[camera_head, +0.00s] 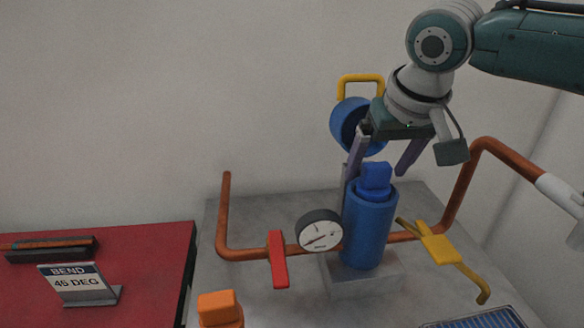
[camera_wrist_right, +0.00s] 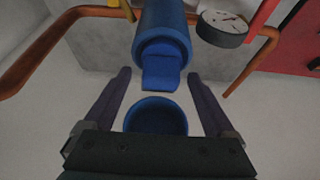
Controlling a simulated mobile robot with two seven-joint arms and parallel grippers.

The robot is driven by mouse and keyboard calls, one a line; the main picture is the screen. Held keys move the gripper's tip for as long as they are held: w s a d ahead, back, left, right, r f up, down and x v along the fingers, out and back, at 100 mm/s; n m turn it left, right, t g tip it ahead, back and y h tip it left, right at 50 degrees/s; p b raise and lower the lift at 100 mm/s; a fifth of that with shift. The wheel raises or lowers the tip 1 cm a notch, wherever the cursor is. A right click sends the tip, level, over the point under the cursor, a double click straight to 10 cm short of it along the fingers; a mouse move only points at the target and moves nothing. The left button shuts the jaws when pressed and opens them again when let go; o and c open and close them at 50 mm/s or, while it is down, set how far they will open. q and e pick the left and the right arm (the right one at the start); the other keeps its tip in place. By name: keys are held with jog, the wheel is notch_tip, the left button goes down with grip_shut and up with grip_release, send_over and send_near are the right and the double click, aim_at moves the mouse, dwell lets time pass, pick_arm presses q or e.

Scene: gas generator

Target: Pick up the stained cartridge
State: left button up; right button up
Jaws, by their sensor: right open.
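A blue cylinder (camera_head: 368,228) stands upright on a grey block. A blue blocky piece, which I take to be the cartridge's top (camera_head: 375,177), sticks up from its open mouth; no stain can be made out. The piece also shows in the right wrist view (camera_wrist_right: 161,78), protruding from the cylinder (camera_wrist_right: 162,27). My right gripper (camera_head: 377,176) is open, its fingers pointing down on either side of that piece. In the wrist view the piece lies between the fingertips (camera_wrist_right: 159,74), with gaps on both sides. My left gripper is not in view.
A round blue lid (camera_head: 349,122) with a yellow handle (camera_head: 360,79) is behind the cylinder. A pressure gauge (camera_head: 319,231), a red lever (camera_head: 278,259), a yellow lever (camera_head: 440,248) and copper pipes (camera_head: 224,215) surround it. A red table (camera_head: 140,250) lies left.

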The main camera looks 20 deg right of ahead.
jog(key=shift+w+f, duration=0.15)
jog(key=shift+f, duration=0.15)
jog(key=shift+c, duration=0.2)
grip_shut()
dwell(0.3)
